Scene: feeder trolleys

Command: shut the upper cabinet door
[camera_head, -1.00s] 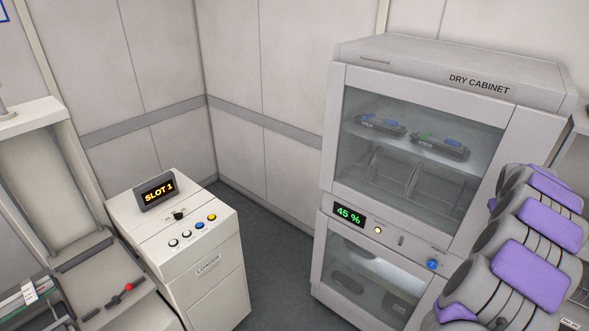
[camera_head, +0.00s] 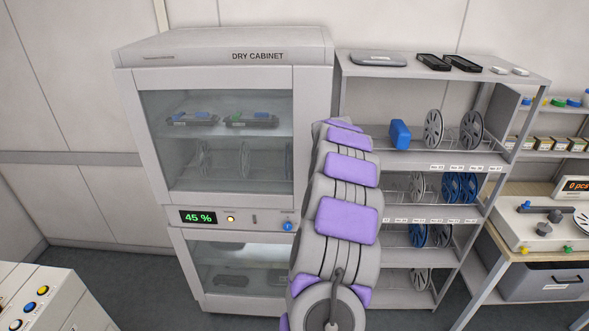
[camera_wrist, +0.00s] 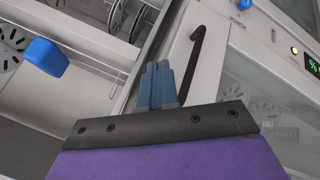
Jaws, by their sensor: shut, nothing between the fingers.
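The dry cabinet (camera_head: 225,48) stands left of centre in the head view. Its upper door (camera_head: 215,185) has a glass pane and lies flush or nearly flush with the cabinet; I see no clear gap, but my arm covers part of its right side. In the wrist view, a black bar handle (camera_wrist: 196,55) is on the pale door frame (camera_wrist: 205,75), beside glass with reels behind it. My gripper (camera_wrist: 158,66) is shut and empty, its blue fingers just left of the handle. I cannot tell whether they touch the frame. My arm hides the gripper in the head view.
An open shelf rack (camera_head: 440,72) with reels stands close to the cabinet's right. A blue object (camera_head: 400,135) sits on it and also shows in the wrist view (camera_wrist: 45,57). A workbench (camera_head: 535,245) is farther right. Floor (camera_head: 110,268) is clear at the cabinet's left.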

